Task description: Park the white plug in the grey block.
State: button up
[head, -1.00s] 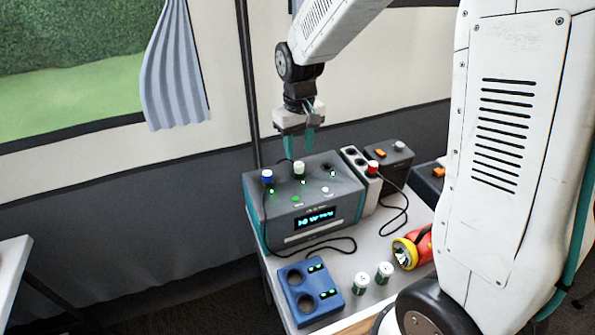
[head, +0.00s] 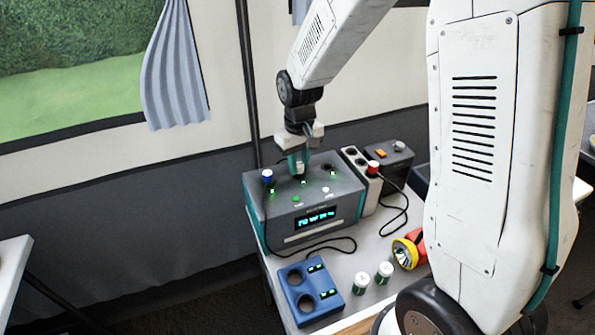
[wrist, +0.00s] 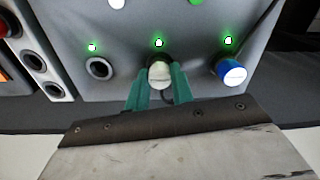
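The white plug (wrist: 160,75) stands in the middle socket on top of the grey, teal-edged power unit (head: 336,205). It also shows in the head view (head: 300,169). My gripper (wrist: 161,84) has one teal finger on each side of the plug, very close to it; whether they press on it is not clear. My gripper is above the unit's top in the head view (head: 299,160). The light grey socket block (head: 349,156) stands to the unit's right, with dark sockets and a red plug (head: 373,167) in its near end. It shows at the left in the wrist view (wrist: 35,63).
A blue plug (head: 267,175) sits beside the white one; an empty socket (wrist: 99,68) lies on the other side. A dark box (head: 394,168) stands beyond the socket block. Black cables lie loose.

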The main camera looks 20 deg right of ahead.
aim_at(299, 164)
jog(key=shift+r, duration=0.4)
jog(key=shift+r, duration=1.4)
jog(key=shift+r, duration=0.55)
jog(key=shift+d+r, duration=0.25)
jog(key=shift+r, duration=0.25)
jog(key=shift+d+r, duration=0.25)
jog(key=shift+r, duration=0.2)
jog(key=shift+s+d+f, duration=0.3)
jog(key=shift+d+f, duration=0.25)
jog(key=shift+d, duration=2.3)
jog(key=shift+s+d+f, duration=0.3)
jog(key=shift+d+f, duration=0.3)
jog(key=shift+d, duration=2.25)
jog(key=shift+s+d+f, duration=0.3)
jog(key=shift+d+f, duration=0.25)
jog(key=shift+d, duration=2.3)
jog(key=shift+f, duration=1.7)
